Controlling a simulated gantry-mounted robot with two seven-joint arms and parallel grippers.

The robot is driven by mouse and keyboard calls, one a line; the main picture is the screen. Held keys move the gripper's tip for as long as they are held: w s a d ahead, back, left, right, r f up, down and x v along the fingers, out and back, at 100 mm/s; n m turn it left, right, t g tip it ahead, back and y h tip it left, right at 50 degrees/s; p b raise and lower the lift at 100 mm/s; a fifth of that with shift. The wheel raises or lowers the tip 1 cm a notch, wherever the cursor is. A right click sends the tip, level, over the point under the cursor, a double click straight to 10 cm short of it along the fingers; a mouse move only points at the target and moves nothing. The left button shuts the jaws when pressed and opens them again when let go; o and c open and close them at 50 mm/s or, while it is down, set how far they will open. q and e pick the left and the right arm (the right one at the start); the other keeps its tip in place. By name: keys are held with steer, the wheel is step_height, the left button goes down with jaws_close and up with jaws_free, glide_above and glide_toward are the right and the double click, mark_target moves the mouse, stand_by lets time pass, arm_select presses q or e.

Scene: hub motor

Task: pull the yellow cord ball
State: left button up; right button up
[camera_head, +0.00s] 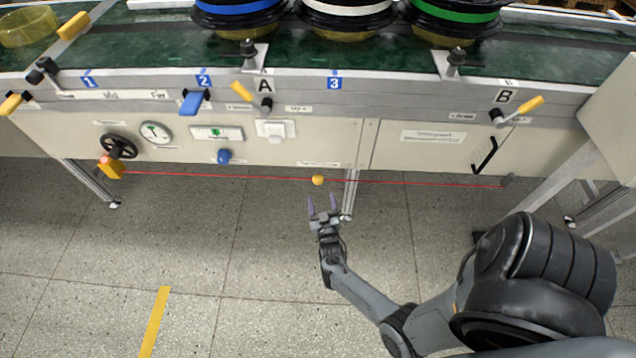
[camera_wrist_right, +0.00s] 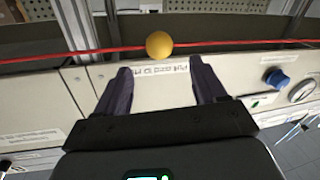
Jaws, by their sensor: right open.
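The yellow cord ball (camera_head: 318,180) is threaded on a red cord (camera_head: 240,176) that runs along the front of the conveyor station, below its panel. My right gripper (camera_head: 322,203) is open and just below the ball in the head view. In the right wrist view the ball (camera_wrist_right: 159,45) shows beyond and between the two open fingertips (camera_wrist_right: 158,75), on the red cord (camera_wrist_right: 100,51). Nothing is between the fingers, and the ball looks free of them. My left gripper is not in view.
A metal leg (camera_head: 350,195) stands right of the ball. The speckled floor (camera_head: 200,240) in front is open.

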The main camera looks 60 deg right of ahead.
mark_target(319, 184)
steer(key=b+x, duration=0.3)
steer(key=x, duration=0.5)
steer(key=shift+b, duration=0.3)
steer(key=shift+b+x, duration=0.35)
steer(key=shift+x, duration=0.55)
steer(key=shift+s, duration=0.1)
jaws_close()
